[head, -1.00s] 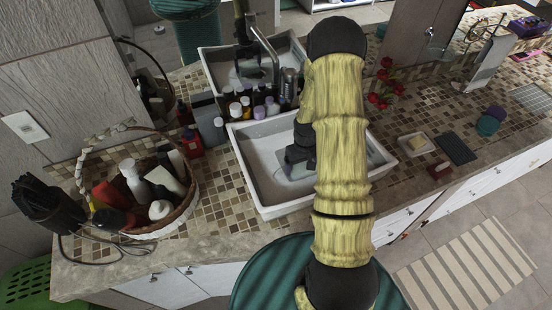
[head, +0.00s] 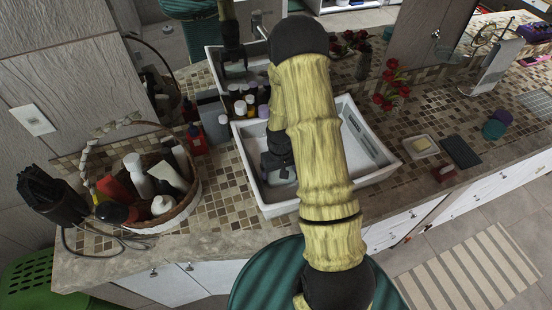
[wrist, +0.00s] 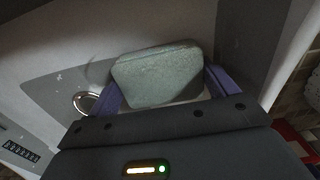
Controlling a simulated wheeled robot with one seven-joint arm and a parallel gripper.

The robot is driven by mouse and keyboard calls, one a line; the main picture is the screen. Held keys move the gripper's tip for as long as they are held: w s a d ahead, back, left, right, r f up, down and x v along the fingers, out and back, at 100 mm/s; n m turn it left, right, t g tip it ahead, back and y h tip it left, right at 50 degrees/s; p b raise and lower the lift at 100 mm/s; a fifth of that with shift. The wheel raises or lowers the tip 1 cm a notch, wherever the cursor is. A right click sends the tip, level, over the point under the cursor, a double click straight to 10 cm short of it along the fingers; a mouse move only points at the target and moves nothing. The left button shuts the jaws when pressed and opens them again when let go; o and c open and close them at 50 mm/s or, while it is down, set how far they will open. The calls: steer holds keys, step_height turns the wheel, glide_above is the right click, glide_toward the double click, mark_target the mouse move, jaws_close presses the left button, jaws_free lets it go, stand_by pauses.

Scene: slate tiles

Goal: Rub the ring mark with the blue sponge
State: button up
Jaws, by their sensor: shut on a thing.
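My gripper (head: 279,172) is down inside the white sink basin (head: 352,190), toward its left side. In the wrist view its two purple fingers (wrist: 162,86) are shut on the blue sponge (wrist: 158,73), a pale grey-blue block with rounded corners. The sponge is over the grey basin floor; whether it touches cannot be told. A faint dark arc (wrist: 92,67) shows just left of the sponge; I cannot tell whether it is the ring mark or a shadow. My arm covers the middle of the basin in the head view.
A round drain (wrist: 86,101) lies left of the sponge. Several bottles (head: 246,106) crowd behind the basin beside the faucet. A wicker basket (head: 186,205) of bottles stands to the left. A soap dish (head: 421,146) and a dark mat (head: 460,151) lie on the counter at right.

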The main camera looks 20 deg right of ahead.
steer(key=shift+a+r, duration=0.1)
steer(key=shift+a, duration=0.35)
steer(key=shift+d+r+p, duration=0.1)
steer(key=shift+r+p, duration=2.55)
steer(key=shift+r, duration=1.3)
steer(key=shift+w, duration=0.1)
